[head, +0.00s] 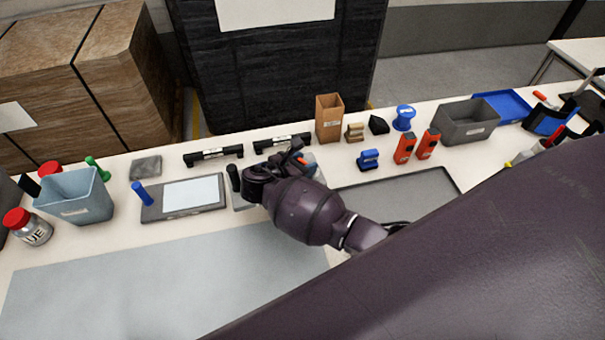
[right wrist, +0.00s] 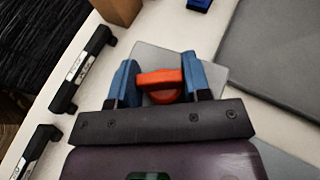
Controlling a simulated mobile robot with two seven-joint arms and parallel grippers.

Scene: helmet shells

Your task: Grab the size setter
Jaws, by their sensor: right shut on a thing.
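The size setter appears to be the red-orange piece (right wrist: 162,84), a rounded knob with a bar-like top, over a light grey plate (right wrist: 152,57) in the right wrist view. My right gripper (right wrist: 160,80) has its two blue fingers on either side of the piece, shut on it. In the head view my right gripper (head: 304,161) is over the back middle of the table, and its dark hand hides most of the piece. I cannot tell whether the piece still touches the plate. My left gripper is not in view.
Two black bar handles (head: 213,155) (head: 282,142) lie behind my gripper. A brown box (head: 329,118), a blue stamp-like piece (head: 368,160) and two red-orange tools (head: 404,147) (head: 428,143) stand to the right. A tablet-like board (head: 183,197) is left. The grey mat (head: 160,285) in front is clear.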

